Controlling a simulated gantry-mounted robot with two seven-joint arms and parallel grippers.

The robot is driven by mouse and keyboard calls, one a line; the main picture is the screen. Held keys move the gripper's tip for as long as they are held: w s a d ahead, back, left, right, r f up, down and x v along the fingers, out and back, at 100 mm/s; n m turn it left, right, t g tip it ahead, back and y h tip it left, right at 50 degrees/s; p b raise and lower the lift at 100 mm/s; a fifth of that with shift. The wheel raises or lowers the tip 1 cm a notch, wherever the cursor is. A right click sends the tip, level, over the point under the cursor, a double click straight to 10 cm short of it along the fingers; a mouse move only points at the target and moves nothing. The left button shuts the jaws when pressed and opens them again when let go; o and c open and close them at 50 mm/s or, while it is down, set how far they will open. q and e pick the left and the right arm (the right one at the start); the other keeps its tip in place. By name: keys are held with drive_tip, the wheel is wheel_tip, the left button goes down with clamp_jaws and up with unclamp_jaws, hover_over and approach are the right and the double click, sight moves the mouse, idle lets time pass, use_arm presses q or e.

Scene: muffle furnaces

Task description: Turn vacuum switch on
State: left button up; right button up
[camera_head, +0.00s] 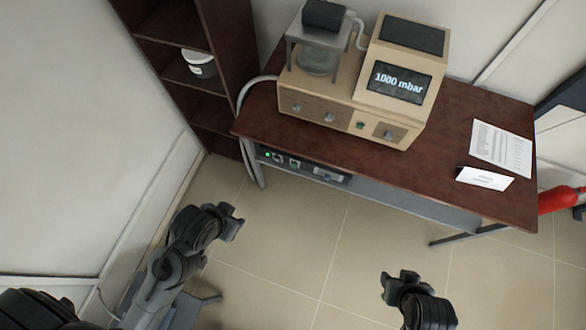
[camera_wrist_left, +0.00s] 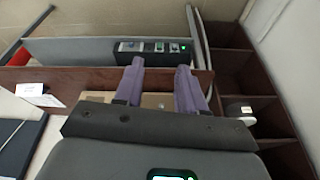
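A beige vacuum furnace unit (camera_head: 345,85) stands on the brown table, with a display (camera_head: 399,83) reading "1000 mbar". Which control is the vacuum switch is not readable. My left gripper (camera_head: 233,220) is open and empty, in front of and below the table; its spread fingers show in the left wrist view (camera_wrist_left: 158,72). My right gripper (camera_head: 400,277) appears open and empty, farther right.
A dark shelf (camera_head: 228,60) with a white tub (camera_head: 201,64) stands left of the table (camera_head: 455,135). Papers (camera_head: 501,148) and a folded card (camera_head: 485,178) lie on the table's right. A red cylinder (camera_head: 558,199) is beyond its right end. The floor before the table is clear.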

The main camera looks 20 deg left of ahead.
use_arm(q)
drive_tip(key=shift+c, duration=1.1)
drive_tip(key=shift+w+d+r+n+t, duration=0.15)
drive_tip(key=shift+w+n+t, duration=0.15)
drive_tip(key=shift+w+n, duration=0.15)
drive_tip(key=shift+c, duration=1.3)
drive_tip(key=w+n+t, duration=0.2)
drive_tip(key=w+n, duration=0.1)
drive_tip(key=w+f+n, duration=0.1)
drive_tip(key=shift+w+d+t+h, duration=0.3)
drive_tip(key=shift+w+t, duration=0.05)
drive_tip(key=shift+t, duration=0.05)
clamp_jaws()
drive_tip(key=w+f+n+t+b, duration=0.3)
drive_tip(key=w+f+n+b, duration=0.2)
drive_tip(key=f+b, duration=1.4)
drive_tip(key=w+f+n+t+b, duration=0.3)
drive_tip(key=w+f+b, duration=0.6)
drive_tip(key=f+b, duration=1)
drive_tip(key=w+f+n+t+b, duration=0.3)
drive_tip(key=w+f+n+b, duration=0.4)
drive_tip(key=f+b, duration=1.1)
drive_tip(key=shift+w+f+y+b, duration=0.4)
drive_tip(key=shift+w+f, duration=0.15)
drive_tip(key=shift+f, duration=2.1)
